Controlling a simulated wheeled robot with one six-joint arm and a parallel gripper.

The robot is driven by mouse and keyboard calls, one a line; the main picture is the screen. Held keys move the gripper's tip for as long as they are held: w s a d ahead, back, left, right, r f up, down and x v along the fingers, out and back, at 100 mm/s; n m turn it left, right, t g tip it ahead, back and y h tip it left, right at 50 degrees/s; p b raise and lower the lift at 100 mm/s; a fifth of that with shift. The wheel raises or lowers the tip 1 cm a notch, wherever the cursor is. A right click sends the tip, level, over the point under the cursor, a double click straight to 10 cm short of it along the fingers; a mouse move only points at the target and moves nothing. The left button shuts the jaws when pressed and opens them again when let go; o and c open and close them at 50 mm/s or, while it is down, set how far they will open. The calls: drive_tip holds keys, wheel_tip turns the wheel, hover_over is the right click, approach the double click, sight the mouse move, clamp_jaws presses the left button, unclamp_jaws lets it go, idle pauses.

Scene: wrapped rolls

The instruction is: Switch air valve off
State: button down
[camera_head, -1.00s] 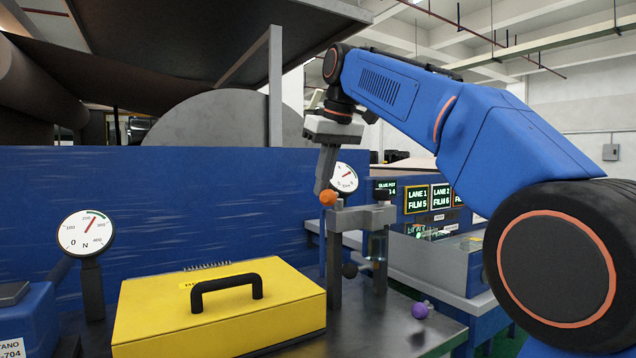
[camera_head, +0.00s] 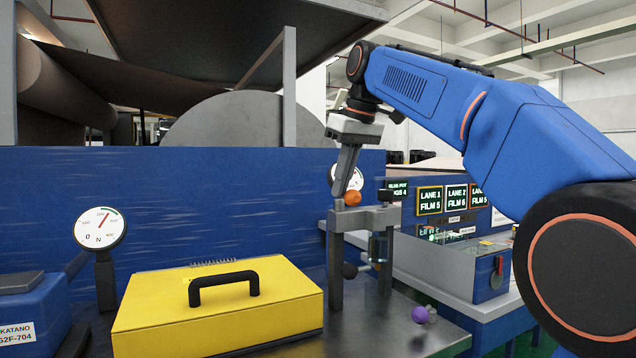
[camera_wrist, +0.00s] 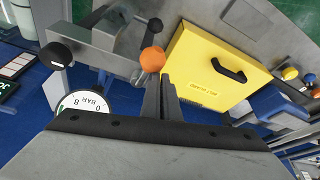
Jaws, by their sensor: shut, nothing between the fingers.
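An orange ball knob (camera_head: 352,198) sits at the top of a grey post-and-block fitting (camera_head: 366,218) in the head view. My gripper (camera_head: 341,187) is shut and empty, pointing down, its tips right beside the orange knob on its left. I cannot tell whether they touch. In the wrist view the orange knob (camera_wrist: 152,59) lies just beyond my shut fingertips (camera_wrist: 158,84). A round gauge marked BAR (camera_wrist: 84,106) shows there; in the head view my fingers partly cover it. How the knob's lever joins the fitting is hard to see.
A yellow case (camera_head: 220,308) with a black handle lies left of the fitting. A dial gauge (camera_head: 101,228) stands at far left. A blue panel (camera_head: 200,205) stands behind.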

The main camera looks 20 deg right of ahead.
drive_tip(key=shift+s+d, duration=0.15)
drive_tip(key=shift+d, duration=0.35)
idle(0.4)
wheel_tip(320, 180, up, 10)
drive_tip(key=shift+w+a, duration=0.2)
drive_tip(key=shift+a, duration=0.2)
idle(0.6)
idle(0.5)
